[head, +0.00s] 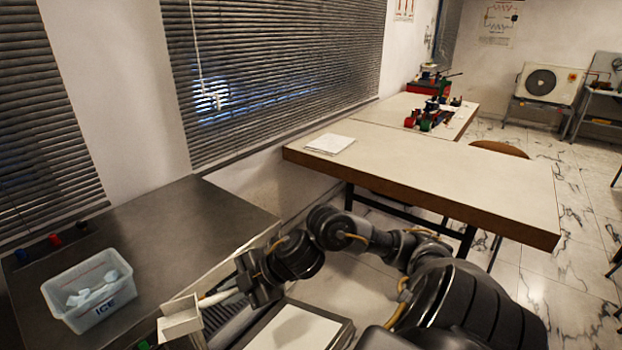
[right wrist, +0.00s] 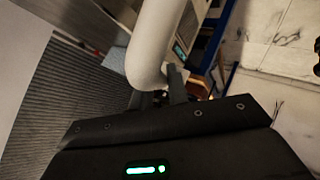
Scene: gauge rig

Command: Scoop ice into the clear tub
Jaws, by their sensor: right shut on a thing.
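A translucent tub (head: 74,317) marked ICE stands on the metal counter at the left, with several white ice pieces (head: 90,296) inside. My right gripper (head: 237,291) is shut on the pale handle (head: 218,297) of a scoop. The cream, box-shaped scoop head (head: 180,322) points left, to the right of the tub and apart from it. In the right wrist view the white curved handle (right wrist: 155,45) rises from between the fingers. What the scoop head holds cannot be told. My left gripper is not in view.
The metal counter (head: 180,225) has free room behind the tub. Small dark, red and blue items (head: 55,240) lie at its back left. A long pale table (head: 440,175) with papers (head: 329,144) stands beyond, to the right. Blinds (head: 270,60) cover the wall.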

